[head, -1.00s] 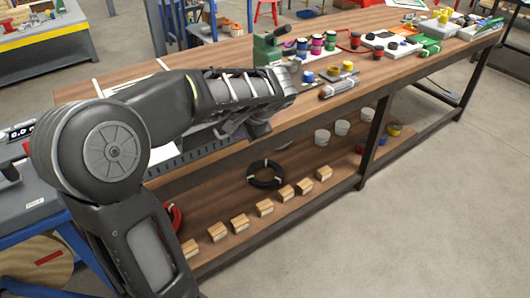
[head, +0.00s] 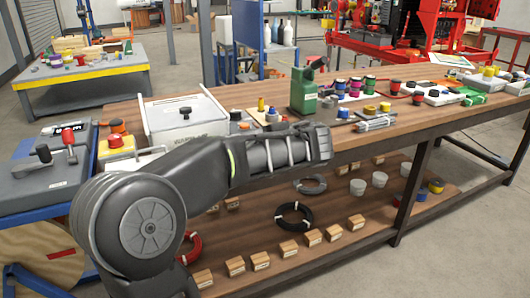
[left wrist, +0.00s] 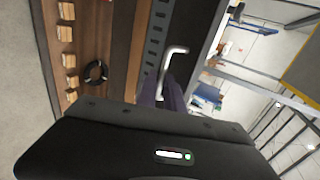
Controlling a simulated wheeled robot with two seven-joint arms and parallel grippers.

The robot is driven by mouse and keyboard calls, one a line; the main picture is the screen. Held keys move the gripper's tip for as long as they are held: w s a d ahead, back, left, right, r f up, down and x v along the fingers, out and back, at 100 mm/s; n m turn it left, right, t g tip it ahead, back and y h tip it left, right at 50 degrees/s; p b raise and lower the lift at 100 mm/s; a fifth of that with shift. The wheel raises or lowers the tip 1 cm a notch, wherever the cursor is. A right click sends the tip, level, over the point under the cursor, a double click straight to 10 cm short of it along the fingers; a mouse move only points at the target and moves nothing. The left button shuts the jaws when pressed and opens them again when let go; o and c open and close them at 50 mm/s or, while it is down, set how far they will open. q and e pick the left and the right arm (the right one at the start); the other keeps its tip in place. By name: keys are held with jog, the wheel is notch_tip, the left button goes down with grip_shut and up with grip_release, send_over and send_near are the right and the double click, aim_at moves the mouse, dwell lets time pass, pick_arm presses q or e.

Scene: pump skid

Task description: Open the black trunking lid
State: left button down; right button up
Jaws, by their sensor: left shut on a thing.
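In the left wrist view the slotted grey trunking (left wrist: 156,38) runs along the bench's edge. A smooth black strip (left wrist: 192,40), which looks like its lid, lies beside the slots. A pale bent handle (left wrist: 175,50) stands out at the strip. My left gripper (left wrist: 166,88) has its fingers together at the near end of this handle, shut on it. The exact contact is partly hidden by the fingers and the wrist housing. In the head view my left arm covers the trunking, and its fingers are hidden. My right gripper is in neither view.
A white box (head: 187,128) with a black knob stands behind my arm. A green block-shaped device (head: 304,92) and several coloured parts stand farther right on the bench. The lower shelf holds a black cable coil (head: 294,217) and several wooden blocks (head: 260,261).

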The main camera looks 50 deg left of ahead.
pick_arm(q)
jog(key=shift+s+d+f, duration=0.1)
jog(key=shift+d+f, duration=0.2)
jog(key=shift+f, duration=0.55)
jog(key=c, duration=1.5)
grip_release()
jog(key=shift+r, duration=0.1)
jog(key=shift+r, duration=0.15)
jog(key=shift+d, duration=0.1)
jog(key=p+v, duration=0.1)
jog(key=v, duration=0.6)
jog(key=shift+d+r, duration=0.2)
jog(key=shift+r, duration=0.15)
